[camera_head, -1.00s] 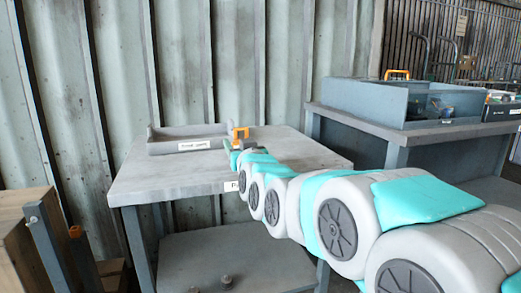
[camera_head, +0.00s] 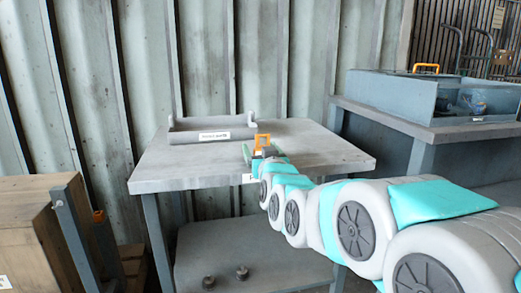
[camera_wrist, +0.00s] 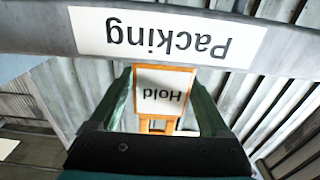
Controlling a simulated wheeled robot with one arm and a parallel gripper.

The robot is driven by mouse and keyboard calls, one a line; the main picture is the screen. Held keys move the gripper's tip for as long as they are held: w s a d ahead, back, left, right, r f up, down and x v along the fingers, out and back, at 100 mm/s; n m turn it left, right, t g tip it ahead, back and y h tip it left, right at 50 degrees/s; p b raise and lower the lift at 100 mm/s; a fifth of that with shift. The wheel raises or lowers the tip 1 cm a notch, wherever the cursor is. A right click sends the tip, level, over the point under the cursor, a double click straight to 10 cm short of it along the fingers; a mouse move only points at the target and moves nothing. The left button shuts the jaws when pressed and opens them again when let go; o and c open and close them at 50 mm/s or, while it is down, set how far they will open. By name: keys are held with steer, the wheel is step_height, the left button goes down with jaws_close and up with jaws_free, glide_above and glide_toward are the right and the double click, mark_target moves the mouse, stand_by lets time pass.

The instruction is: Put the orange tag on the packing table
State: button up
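The orange tag (camera_head: 263,141) is an orange frame around a white face. The wrist view shows it upside down with the word "Hold" (camera_wrist: 162,92). My gripper (camera_wrist: 163,85) has green fingers, one against each side edge of the tag, and is shut on it. In the head view my gripper (camera_head: 262,152) holds the tag upright, seen against the top of the packing table (camera_head: 190,165) near its front edge. The table's "Packing" label (camera_wrist: 165,35) shows upside down in the wrist view. I cannot tell the exact gap between tag and table.
A grey tray (camera_head: 200,135) with a white label stands at the back of the packing table. The tabletop left and right of my gripper is bare. A second bench (camera_head: 430,132) with a blue-grey bin stands at right. A wooden crate (camera_head: 35,225) is at left.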

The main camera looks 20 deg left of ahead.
steer(key=shift+o, duration=0.4)
steer(key=shift+r, duration=0.1)
steer(key=shift+s, duration=0.1)
steer(key=v, duration=1.2)
steer(key=shift+b, duration=0.3)
